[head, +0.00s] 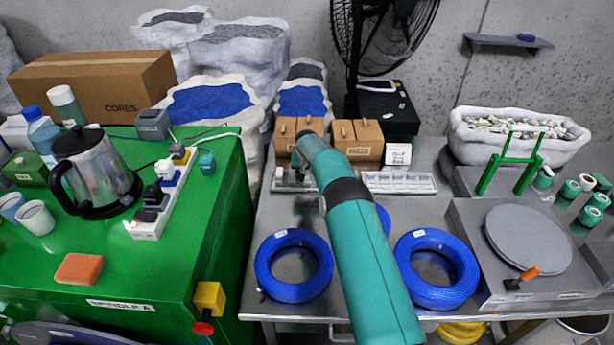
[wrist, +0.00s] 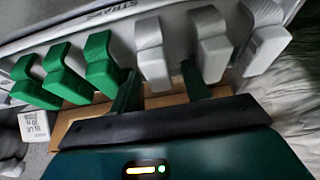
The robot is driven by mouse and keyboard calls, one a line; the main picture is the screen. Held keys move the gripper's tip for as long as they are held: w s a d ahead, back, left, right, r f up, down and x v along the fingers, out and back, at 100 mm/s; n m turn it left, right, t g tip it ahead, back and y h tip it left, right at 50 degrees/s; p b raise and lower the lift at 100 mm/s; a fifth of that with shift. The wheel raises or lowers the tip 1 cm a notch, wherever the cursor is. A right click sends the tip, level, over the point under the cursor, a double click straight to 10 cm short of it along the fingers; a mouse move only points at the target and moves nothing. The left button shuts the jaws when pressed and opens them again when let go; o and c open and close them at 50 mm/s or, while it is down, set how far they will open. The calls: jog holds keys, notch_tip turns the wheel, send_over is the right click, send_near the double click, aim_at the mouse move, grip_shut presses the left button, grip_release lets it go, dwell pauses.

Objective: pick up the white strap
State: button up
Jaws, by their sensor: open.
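Three white straps, the left one (wrist: 152,58), the middle one (wrist: 209,45) and the right one (wrist: 265,38), hang in a row in the wrist view. Three green straps (wrist: 101,62) hang to their left. My gripper (wrist: 159,80) is open, its two dark green fingers apart. The left white strap lies between the fingers in the picture; I cannot tell whether they touch it. The middle white strap is just behind the right finger. In the head view my arm hides the gripper, and I cannot make out the straps.
A pale rail (wrist: 100,16) with lettering runs behind the straps. In the head view, blue cable coils (head: 293,265) lie on the metal table beside my arm, with wooden boxes (head: 358,139) and a black fan (head: 385,40) behind. A green cabinet (head: 200,245) stands at left.

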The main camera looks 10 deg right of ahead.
jog(key=shift+x, duration=0.9)
jog(key=c, duration=1)
jog(key=shift+r, duration=0.1)
